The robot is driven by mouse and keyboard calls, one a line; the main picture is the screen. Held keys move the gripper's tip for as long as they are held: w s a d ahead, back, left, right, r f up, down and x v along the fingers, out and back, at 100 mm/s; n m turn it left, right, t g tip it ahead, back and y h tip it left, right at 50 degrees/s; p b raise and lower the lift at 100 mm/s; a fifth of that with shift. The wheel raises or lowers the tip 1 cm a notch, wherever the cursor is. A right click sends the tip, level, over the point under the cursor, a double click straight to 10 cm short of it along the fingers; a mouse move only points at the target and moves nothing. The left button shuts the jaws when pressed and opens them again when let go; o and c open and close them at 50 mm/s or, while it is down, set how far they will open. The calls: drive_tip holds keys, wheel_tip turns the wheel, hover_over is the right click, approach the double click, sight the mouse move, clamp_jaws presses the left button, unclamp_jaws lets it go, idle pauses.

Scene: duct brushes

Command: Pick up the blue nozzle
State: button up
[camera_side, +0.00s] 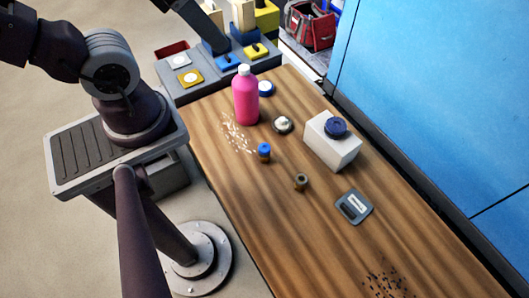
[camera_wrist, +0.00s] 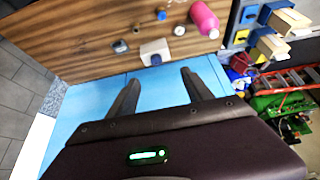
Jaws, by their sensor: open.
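The small cylinder with a bright blue top, which looks like the blue nozzle (camera_side: 264,152), stands upright on the wooden table in the side view. My fingers are not clearly identifiable in the side view.
A blue wall (camera_side: 430,90) runs along the right.

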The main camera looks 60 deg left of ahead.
drive_tip(key=w+d+f+m+g+y, duration=0.1)
drive_tip(key=w+f+m+g+y, duration=0.25)
drive_tip(key=w+f+m, duration=0.5)
drive_tip(key=w+f+m+g+y, duration=0.25)
drive_tip(key=w+f+y, duration=0.3)
drive_tip(key=f, duration=0.55)
drive_tip(key=m+t+y, duration=0.3)
drive_tip(key=m+t, duration=0.4)
drive_tip(key=m, duration=0.6)
approach(264, 143)
drive_tip(key=x, duration=0.2)
drive_tip(key=f+x, duration=0.1)
drive_tip(key=x, duration=0.1)
drive_tip(key=shift+w, duration=0.1)
drive_tip(key=x, duration=0.7)
drive_tip(key=shift+a+f, duration=0.1)
drive_tip(key=shift+f, duration=0.15)
clamp_jaws()
